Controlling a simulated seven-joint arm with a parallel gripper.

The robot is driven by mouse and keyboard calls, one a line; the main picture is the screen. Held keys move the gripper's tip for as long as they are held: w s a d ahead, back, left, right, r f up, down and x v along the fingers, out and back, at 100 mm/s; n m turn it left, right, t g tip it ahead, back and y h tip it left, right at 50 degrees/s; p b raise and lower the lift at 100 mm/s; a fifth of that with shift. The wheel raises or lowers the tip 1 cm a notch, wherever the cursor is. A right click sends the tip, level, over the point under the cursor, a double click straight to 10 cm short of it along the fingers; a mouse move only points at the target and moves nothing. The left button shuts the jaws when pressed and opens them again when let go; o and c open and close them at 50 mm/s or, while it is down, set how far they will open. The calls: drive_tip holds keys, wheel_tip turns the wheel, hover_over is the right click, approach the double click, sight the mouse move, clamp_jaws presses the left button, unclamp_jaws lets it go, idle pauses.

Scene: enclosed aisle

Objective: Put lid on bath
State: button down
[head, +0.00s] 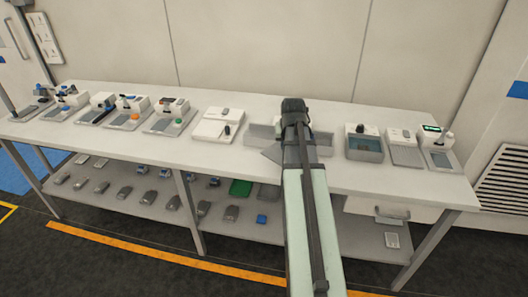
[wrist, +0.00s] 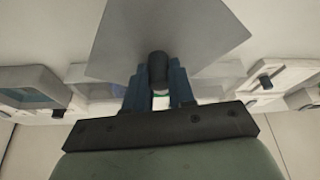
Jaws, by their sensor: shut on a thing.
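My gripper (wrist: 160,88) is shut on the dark upright knob (wrist: 158,70) of a flat grey lid (wrist: 165,32). In the head view the lid (head: 272,153) shows as a dark grey corner left of my arm; the rest is hidden by the arm. A low grey unit, probably the bath (head: 259,131), stands on the bench behind and beside my gripper (head: 295,108). In the wrist view the bath (wrist: 100,82) shows partly below the lid. The lid looks turned relative to it. I cannot tell whether they touch.
Right of my arm stands a unit with a dark bluish basin (head: 365,149), then other small instruments. Left is a white unit with a black knob (head: 217,126). More instruments line the white bench (head: 230,157). The wall is close behind; a shelf below holds small items.

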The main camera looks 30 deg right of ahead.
drive_tip(key=s+d+r+m+g, duration=0.1)
drive_tip(key=s+d+r+m, duration=0.1)
drive_tip(key=d, duration=0.9)
drive_tip(key=s+d+r+m+g+h, duration=0.1)
drive_tip(key=s+d+m, duration=0.4)
drive_tip(key=d, duration=0.6)
drive_tip(key=s+d+r+m+g+h, duration=0.1)
drive_tip(key=s+d+r+m, duration=0.2)
drive_tip(key=d, duration=0.8)
drive_tip(key=shift+s+r+m+g, duration=0.3)
drive_tip(key=shift+r+m, duration=0.1)
drive_tip(key=shift+m, duration=0.3)
drive_tip(key=shift+d+f, duration=0.1)
drive_tip(key=shift+f, duration=3.9)
drive_tip(key=shift+f, duration=0.65)
drive_tip(key=c, duration=0.9)
unclamp_jaws()
